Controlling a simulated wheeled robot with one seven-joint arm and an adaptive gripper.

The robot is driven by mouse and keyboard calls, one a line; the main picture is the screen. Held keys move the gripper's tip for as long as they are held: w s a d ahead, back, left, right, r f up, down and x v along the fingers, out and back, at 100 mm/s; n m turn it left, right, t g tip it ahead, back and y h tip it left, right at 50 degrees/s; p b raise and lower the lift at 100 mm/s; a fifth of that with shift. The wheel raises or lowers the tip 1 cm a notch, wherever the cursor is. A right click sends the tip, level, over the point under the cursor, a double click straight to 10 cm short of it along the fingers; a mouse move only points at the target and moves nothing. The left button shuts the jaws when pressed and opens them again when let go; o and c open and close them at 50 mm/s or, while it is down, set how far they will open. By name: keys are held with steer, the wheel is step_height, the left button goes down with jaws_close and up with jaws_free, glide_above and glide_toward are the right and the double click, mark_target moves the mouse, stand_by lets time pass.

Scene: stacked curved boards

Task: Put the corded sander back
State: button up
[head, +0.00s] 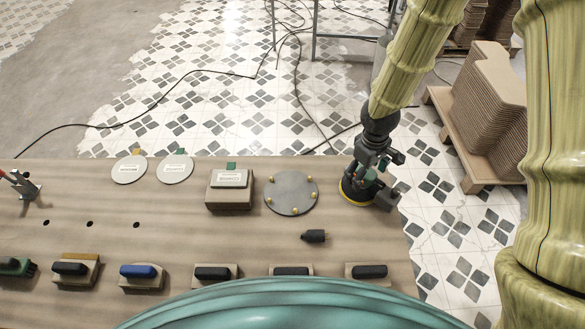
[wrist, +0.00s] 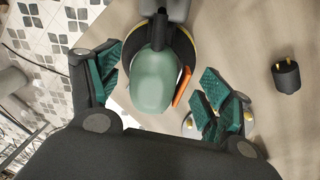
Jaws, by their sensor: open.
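The sander (head: 355,193), with a green top and a dark round base edged in yellow, sits at the right edge of the bench, partly hidden by my gripper. In the wrist view its green top (wrist: 152,82) lies between my fingers. My gripper (head: 372,170) is open, with fingers apart on either side of the sander; no firm contact shows. A round grey plate with brass pegs (head: 290,192) lies on the bench just left of the sander. A black plug (head: 315,236) with two brass pins (wrist: 287,76) lies in front of the plate.
A block with a labelled card (head: 230,180) and two round discs (head: 129,169) lie left of the plate. Several black- and blue-handled blocks (head: 138,271) line the front. Stacked curved boards (head: 488,100) stand on a pallet at right.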

step_height(320, 180, up, 12)
steer(key=shift+s+a, duration=0.3)
steer(key=shift+a, duration=0.1)
stand_by(0.4)
stand_by(0.4)
